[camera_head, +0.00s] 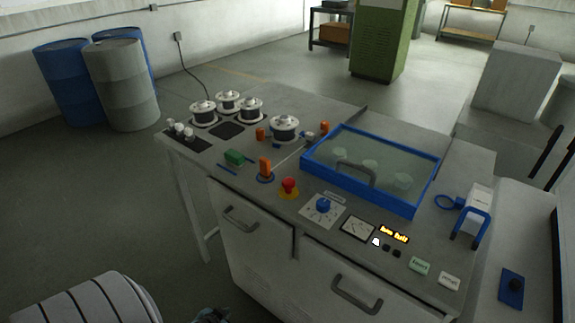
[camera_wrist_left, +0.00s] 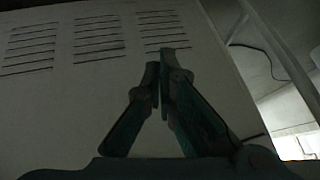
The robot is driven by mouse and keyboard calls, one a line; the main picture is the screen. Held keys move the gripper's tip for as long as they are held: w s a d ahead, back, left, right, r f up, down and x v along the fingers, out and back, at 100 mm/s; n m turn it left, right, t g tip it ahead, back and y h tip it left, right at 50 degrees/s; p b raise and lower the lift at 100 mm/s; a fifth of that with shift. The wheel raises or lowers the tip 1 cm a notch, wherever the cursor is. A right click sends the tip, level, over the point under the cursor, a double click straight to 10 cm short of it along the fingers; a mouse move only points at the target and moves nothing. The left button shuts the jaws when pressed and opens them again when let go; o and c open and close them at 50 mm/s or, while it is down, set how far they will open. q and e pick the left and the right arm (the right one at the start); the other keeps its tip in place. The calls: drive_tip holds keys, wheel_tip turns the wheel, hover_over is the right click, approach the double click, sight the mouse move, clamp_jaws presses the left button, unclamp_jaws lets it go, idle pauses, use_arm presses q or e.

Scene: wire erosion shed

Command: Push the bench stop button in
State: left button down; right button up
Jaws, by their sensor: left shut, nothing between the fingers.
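The red stop button (camera_head: 289,185) stands on a yellow ring (camera_head: 289,195) near the front edge of the bench (camera_head: 300,212). It is a raised mushroom head; I cannot tell whether it is in or out. My left gripper (camera_wrist_left: 166,55) is shut and empty in the left wrist view, before a pale panel with slots (camera_wrist_left: 85,90). The button does not show there. A small teal and dark piece at the bottom edge of the head view looks like part of this gripper, low in front of the bench and apart from the button. My right gripper is not in view.
An orange switch (camera_head: 265,167) and a blue knob (camera_head: 323,204) flank the button. A blue-framed clear cover (camera_head: 372,168) with a handle lies behind, to the right. Wire spools (camera_head: 284,127) stand at the back. Drawer handles (camera_head: 240,218) stick out in front.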

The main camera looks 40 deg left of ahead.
use_arm(q)
drive_tip(key=w+a+r+t+p, duration=0.2)
drive_tip(key=w+r, duration=0.4)
drive_tip(key=r, duration=0.4)
drive_tip(key=w+a+r+t+p, duration=0.2)
drive_tip(key=w+r, duration=0.4)
drive_tip(key=r, duration=0.4)
drive_tip(key=w+d+r+t+p, duration=0.1)
drive_tip(key=w+d+r, duration=0.1)
drive_tip(key=r, duration=0.5)
drive_tip(key=w+d+r+m+t+h+p, duration=0.1)
drive_tip(key=w+d+r+t, duration=0.1)
drive_tip(key=r, duration=0.6)
drive_tip(key=w+d+r+t+h+p, duration=0.1)
drive_tip(key=w+r, duration=0.3)
drive_tip(key=r, duration=0.4)
drive_tip(key=shift+d+m+t+p, duration=0.3)
drive_tip(key=shift+d+t+p, duration=0.1)
drive_tip(key=shift+t+p, duration=0.15)
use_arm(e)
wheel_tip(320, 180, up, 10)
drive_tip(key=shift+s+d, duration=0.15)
use_arm(q)
drive_tip(key=shift+w+a, duration=0.1)
